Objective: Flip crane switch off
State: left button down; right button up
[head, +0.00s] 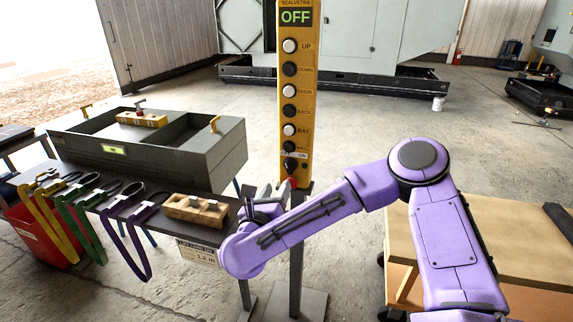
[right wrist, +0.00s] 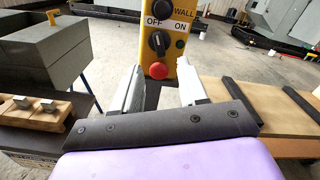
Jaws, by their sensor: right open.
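The yellow crane control pendant (head: 298,110) stands upright on a post, and its top display (head: 295,17) reads OFF in green. The black rotary switch (head: 290,164) is near its bottom, below the column of buttons. In the right wrist view the switch (right wrist: 160,42) sits under the OFF and ON labels; I cannot tell clearly which label it points to. A red button (right wrist: 158,71) is just below it. My right gripper (right wrist: 158,88) is open and empty, its fingers apart on either side below the switch, seemingly not touching it. My left gripper is not in view.
A grey bin (head: 215,160) stands on the dark table at left, with coloured straps (head: 135,235) hanging over the edge and a wooden block (head: 195,209) near its corner. A wooden-topped bench (head: 520,235) is at right. Open concrete floor lies behind the pendant.

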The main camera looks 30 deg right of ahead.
aim_at(287, 169)
jog(key=p+x, duration=0.2)
jog(key=x, duration=0.6)
jog(key=shift+w+d+f+p, duration=0.1)
jog(key=shift+w+d+p, duration=0.15)
jog(key=shift+d+p, duration=0.1)
jog(key=shift+w+d+f, duration=0.1)
jog(key=shift+w+d, duration=0.15)
jog(key=shift+w, duration=0.1)
grip_shut()
